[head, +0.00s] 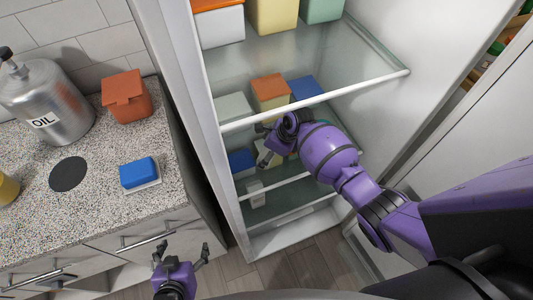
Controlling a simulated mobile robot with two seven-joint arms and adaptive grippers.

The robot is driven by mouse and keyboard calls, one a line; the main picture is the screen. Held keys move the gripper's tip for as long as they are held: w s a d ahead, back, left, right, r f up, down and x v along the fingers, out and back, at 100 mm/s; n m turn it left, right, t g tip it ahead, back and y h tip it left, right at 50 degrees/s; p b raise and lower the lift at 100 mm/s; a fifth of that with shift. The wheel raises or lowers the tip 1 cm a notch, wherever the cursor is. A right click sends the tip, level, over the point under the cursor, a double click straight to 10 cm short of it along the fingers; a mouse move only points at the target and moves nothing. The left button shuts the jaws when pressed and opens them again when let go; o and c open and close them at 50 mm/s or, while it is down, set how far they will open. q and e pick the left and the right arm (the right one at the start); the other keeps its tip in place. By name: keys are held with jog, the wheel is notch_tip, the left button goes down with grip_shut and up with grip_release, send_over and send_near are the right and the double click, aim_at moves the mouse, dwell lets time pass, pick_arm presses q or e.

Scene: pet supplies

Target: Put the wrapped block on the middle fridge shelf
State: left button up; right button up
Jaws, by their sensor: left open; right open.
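A small whitish block (255,193), which looks like the wrapped block, stands upright at the front edge of a glass shelf inside the open fridge. That shelf's front bar (292,179) runs below the upper glass shelf (318,98). My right gripper (264,146) is inside the fridge, below the upper shelf's front bar. It is open, and its fingers are above the whitish block with a visible gap. Part of the shelf is hidden behind my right arm. My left gripper (182,251) is open and empty, in front of the counter drawers.
Several lidded containers stand in the fridge, including a yellow one with an orange lid (270,92) and a blue one (241,161). The counter (95,205) holds an oil canister (47,100), an orange box (127,97) and a blue sponge-like block (139,173).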

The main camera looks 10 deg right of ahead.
jog(key=v, duration=0.7)
jog(key=s+f+n, duration=0.2)
jog(key=s+f, duration=0.1)
jog(key=s+f+n+t, duration=0.1)
jog(key=s+f+n, duration=0.1)
jog(key=shift+s+d+f, duration=0.1)
jog(key=shift+d+f, duration=0.05)
jog(key=shift+d, duration=0.2)
jog(key=s+d+n+t+h, duration=0.1)
jog(key=s+d+n+t, duration=0.1)
jog(key=s+n, duration=0.8)
jog(key=s+d+n+t+h, duration=0.2)
jog(key=s+d+n+t, duration=0.1)
jog(key=s+n, duration=0.8)
jog(key=shift+s+f, duration=0.3)
jog(key=shift+s, duration=0.2)
jog(key=shift+c, duration=0.5)
